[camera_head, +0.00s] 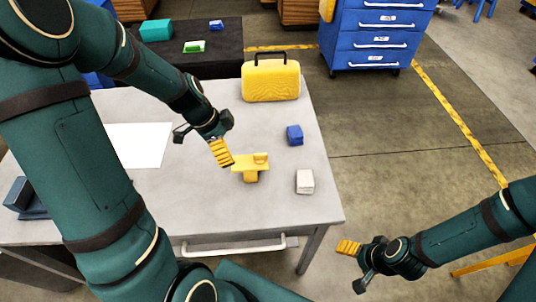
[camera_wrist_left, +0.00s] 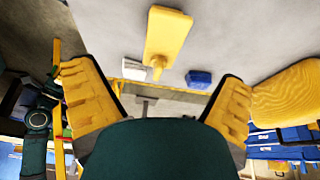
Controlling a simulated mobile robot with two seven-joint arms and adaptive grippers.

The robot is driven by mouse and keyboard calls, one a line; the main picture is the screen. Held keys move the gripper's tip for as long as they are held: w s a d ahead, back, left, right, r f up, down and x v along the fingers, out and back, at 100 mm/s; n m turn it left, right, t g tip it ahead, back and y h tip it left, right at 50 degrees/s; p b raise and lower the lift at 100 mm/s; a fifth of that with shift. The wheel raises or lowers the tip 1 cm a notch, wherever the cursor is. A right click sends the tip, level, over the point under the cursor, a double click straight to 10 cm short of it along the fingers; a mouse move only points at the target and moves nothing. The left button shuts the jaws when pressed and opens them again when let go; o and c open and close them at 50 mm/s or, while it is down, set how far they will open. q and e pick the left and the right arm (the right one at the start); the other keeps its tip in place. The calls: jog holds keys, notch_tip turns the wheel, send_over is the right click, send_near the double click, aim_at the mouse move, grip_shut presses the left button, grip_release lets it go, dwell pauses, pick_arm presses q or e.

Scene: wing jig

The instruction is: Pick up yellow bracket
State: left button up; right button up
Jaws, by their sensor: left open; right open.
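The yellow bracket (camera_head: 250,165) lies on the grey table, right of the table's middle. It also shows in the left wrist view (camera_wrist_left: 166,33), ahead of the fingers and roughly midway between them. My left gripper (camera_head: 219,153) is just left of the bracket in the head view, its yellow fingertip close to the bracket's left end. In the left wrist view the two yellow ribbed fingers (camera_wrist_left: 158,98) are spread wide with nothing between them. My right gripper (camera_head: 352,262) is open and empty, off the table's front right corner.
A blue block (camera_head: 295,135) and a white block (camera_head: 305,181) stand right of the bracket. A yellow case (camera_head: 271,80) stands at the table's back edge. A white sheet (camera_head: 139,145) lies at left. A dark table (camera_head: 221,62) and a blue drawer cabinet (camera_head: 375,38) are behind.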

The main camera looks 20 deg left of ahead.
aim_at(248, 161)
pick_arm(q)
jog(key=shift+w+a+r+m, duration=0.1)
jog(key=shift+w+r+m, duration=0.2)
jog(key=shift+w+f, duration=0.1)
jog(key=b+x, duration=0.1)
jog(key=x, duration=0.6)
jog(key=shift+d+f+b, duration=0.2)
jog(key=shift+f+b, duration=0.15)
jog(key=shift+b, duration=0.05)
jog(key=shift+w+d+b+x, duration=0.15)
jog(key=shift+b+x, duration=0.15)
jog(key=shift+x, duration=1.1)
jog(key=shift+w+d+b+x, duration=0.1)
jog(key=shift+b+x, duration=0.15)
jog(key=shift+x, duration=1.15)
jog(key=shift+r, duration=0.15)
jog(key=c, duration=1.4)
